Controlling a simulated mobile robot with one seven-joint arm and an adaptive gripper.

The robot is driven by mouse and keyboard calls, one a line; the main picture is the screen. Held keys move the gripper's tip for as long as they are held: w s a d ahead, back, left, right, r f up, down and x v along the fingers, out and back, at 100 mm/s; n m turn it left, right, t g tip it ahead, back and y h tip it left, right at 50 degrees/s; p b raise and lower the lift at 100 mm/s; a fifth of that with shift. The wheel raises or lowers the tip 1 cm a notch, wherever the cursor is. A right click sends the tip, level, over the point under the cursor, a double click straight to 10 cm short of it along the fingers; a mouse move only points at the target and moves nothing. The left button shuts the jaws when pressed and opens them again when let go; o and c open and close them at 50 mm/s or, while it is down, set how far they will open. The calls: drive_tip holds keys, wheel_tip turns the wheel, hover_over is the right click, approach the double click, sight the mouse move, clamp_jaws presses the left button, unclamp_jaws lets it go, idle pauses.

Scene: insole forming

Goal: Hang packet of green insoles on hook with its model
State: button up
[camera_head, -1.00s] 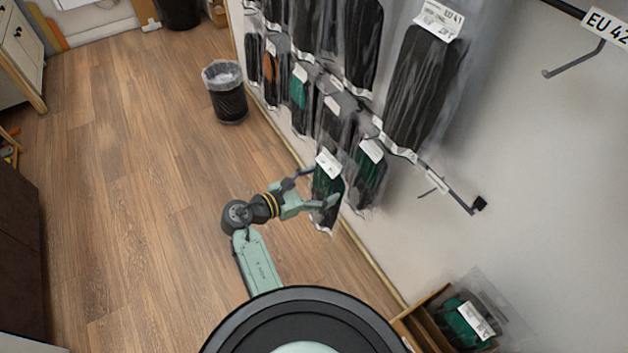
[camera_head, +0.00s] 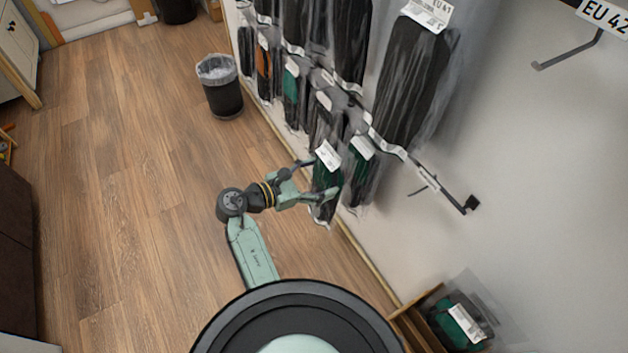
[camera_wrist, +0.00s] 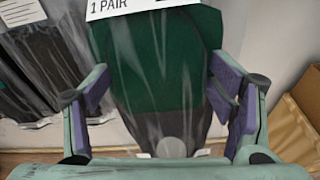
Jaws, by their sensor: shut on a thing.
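My gripper (camera_head: 318,183) is shut on a clear packet of dark green insoles (camera_head: 325,172) with a white label at its top. The packet hangs upright in front of the wall. In the wrist view the held packet (camera_wrist: 158,60) fills the middle, its label reading "1 PAIR", with a purple-padded finger on each side. Another packet with green insoles (camera_head: 357,178) hangs just right of it in the head view. Whether the held packet touches a hook is hidden.
Several packets of black insoles (camera_head: 410,80) hang on the upper hooks. An empty hook (camera_head: 568,52) sits under an "EU 42" sign (camera_head: 603,18). A wooden box (camera_head: 418,330) with a green packet (camera_head: 458,325) stands at lower right. A bin (camera_head: 222,90) stands on the floor.

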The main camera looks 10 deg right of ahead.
drive_tip(key=b+x, duration=0.2)
drive_tip(key=x, duration=0.6)
drive_tip(key=shift+r+b, duration=0.3)
drive_tip(key=shift+b, duration=0.1)
idle(0.5)
drive_tip(key=shift+d+f, duration=0.1)
drive_tip(key=shift+d, duration=0.05)
drive_tip(key=shift+f+p, duration=0.1)
drive_tip(key=shift+p, duration=0.55)
idle(0.7)
drive_tip(key=o, duration=1.7)
drive_tip(key=shift+c, duration=0.2)
drive_tip(key=v, duration=1.2)
